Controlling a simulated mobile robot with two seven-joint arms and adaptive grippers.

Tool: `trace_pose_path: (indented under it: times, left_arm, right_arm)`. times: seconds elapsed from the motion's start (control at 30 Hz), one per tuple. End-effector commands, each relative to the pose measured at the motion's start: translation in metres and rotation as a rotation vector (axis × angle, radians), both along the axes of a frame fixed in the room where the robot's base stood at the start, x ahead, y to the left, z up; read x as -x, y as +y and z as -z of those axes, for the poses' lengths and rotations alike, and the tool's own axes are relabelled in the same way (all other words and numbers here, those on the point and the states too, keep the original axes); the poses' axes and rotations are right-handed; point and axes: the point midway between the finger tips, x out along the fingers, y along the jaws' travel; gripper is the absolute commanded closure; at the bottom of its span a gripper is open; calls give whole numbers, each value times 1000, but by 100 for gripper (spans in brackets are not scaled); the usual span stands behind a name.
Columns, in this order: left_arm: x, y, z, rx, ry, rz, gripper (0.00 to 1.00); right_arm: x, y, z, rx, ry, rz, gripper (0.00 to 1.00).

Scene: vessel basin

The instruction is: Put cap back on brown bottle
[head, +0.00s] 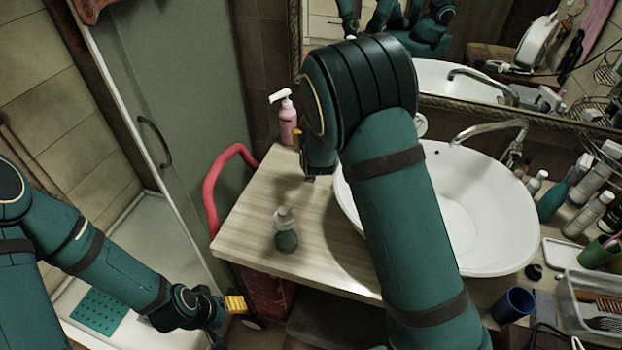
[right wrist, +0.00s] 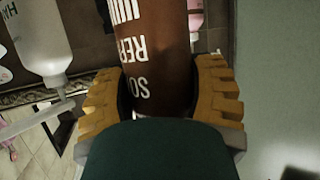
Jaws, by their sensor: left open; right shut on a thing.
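My right gripper (right wrist: 160,72) is shut on a brown bottle (right wrist: 150,50) with white lettering. The lettering appears upside down in the right wrist view, and the bottle's upper end is cut off by the frame. My left gripper (head: 235,305) is open and empty, low beside the counter's front left corner. I cannot make out the bottle's cap in either view.
A clear-topped bottle with a green lower part (head: 286,240) stands on the wooden counter (head: 245,225). A pink pump bottle (head: 287,122) stands at the back. The white basin (head: 480,220) fills the middle. Toiletries and a clear tray (head: 575,315) crowd the right. A red rail (head: 212,190) borders the left.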

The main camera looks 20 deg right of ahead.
Motion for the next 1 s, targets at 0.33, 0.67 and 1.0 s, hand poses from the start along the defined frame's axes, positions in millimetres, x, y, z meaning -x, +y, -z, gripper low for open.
trace_pose_path:
  times: [0.33,0.67,1.0]
  left_arm:
    - [0,0,4,0,0,1,44]
    - [0,0,5,0,2,2,44]
    - [1,0,6,0,2,2,44]
  right_arm:
    - [0,0,37,2,4,0,100]
    - [0,0,63,0,-2,-1,100]
    - [0,0,73,2,1,-1,100]
